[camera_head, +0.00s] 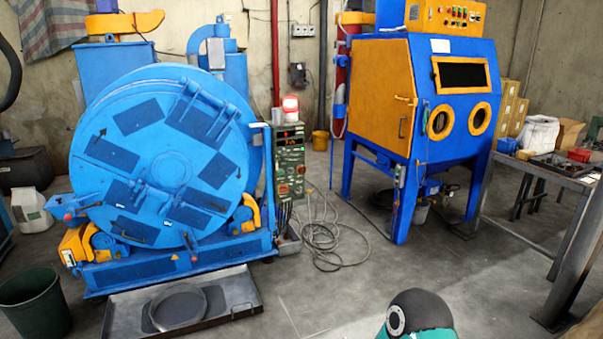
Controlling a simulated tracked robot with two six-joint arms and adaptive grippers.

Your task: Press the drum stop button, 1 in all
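The blue drum blaster (165,160) stands at the left, its large round door shut and facing me. Its green-grey control panel (289,160) stands upright at the drum's right side, with a lit red display (288,135) near the top and small buttons and knobs below. The buttons are too small for me to tell which one is the drum stop button. Neither of my grippers is in view; only a dark and teal part of my own arm shows at the bottom edge, well away from the panel.
A metal tray (240,292) lies before the drum, a dark green bin (36,310) at its left. Loose grey cables (325,240) lie right of the panel. A blue and orange blast cabinet (385,90) and a workbench (540,170) stand at right. The middle floor is clear.

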